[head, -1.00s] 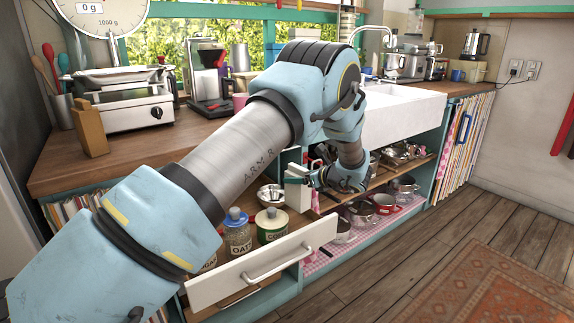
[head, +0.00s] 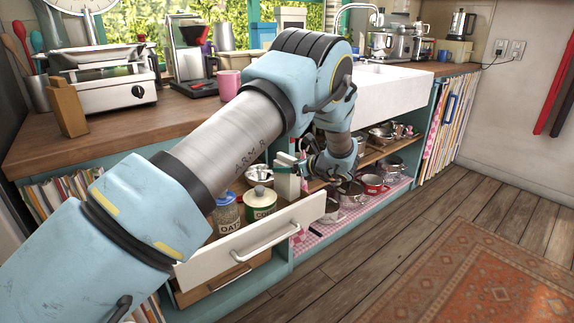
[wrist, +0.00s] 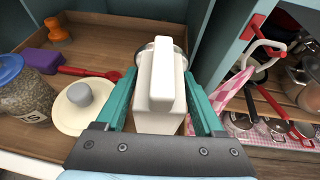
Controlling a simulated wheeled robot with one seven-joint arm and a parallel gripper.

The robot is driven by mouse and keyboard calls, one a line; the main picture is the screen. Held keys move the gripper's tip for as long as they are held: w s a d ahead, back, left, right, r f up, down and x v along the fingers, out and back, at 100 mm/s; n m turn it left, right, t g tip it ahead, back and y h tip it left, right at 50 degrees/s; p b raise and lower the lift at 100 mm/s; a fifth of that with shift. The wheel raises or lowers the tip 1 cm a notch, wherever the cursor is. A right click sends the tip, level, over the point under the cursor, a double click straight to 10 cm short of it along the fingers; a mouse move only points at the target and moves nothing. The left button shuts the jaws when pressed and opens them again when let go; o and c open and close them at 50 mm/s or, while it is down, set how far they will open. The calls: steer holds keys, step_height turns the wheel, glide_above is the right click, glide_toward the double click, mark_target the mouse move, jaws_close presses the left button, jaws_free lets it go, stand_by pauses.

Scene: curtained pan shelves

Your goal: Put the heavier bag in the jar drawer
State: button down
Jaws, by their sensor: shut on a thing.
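My gripper (wrist: 160,108) is shut on a white bag (wrist: 160,85) with a narrow folded top. The bag is upright and also shows in the head view (head: 287,184). It is at the right side of the open jar drawer (head: 235,246), beside the jars. I cannot tell whether its base touches the drawer floor. The drawer holds an oats jar with a blue lid (head: 228,213) and a jar with a cream lid (head: 261,204). A tan bag-like object (head: 69,108) stands on the counter by the scale.
A metal bowl (head: 258,174) is behind the held bag. A purple block (wrist: 62,62), a red spoon (wrist: 90,72) and an orange item (wrist: 57,32) lie left. A teal divider (wrist: 222,40) and pan shelves close the right side. A scale (head: 105,88) stands on the counter.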

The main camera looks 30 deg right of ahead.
steer(key=shift+f, duration=0.75)
steer(key=shift+f+b, duration=0.1)
steer(key=shift+b, duration=0.25)
steer(key=shift+f+b, duration=0.4)
steer(key=shift+f, duration=0.25)
steer(key=shift+f, duration=0.25)
jaws_free()
steer(key=shift+s, duration=0.1)
steer(key=b+v, duration=0.1)
steer(key=v, duration=0.9)
steer(key=shift+s+d+r+b, duration=0.1)
steer(key=shift+s+r+b, duration=0.05)
steer(key=shift+s+b, duration=0.15)
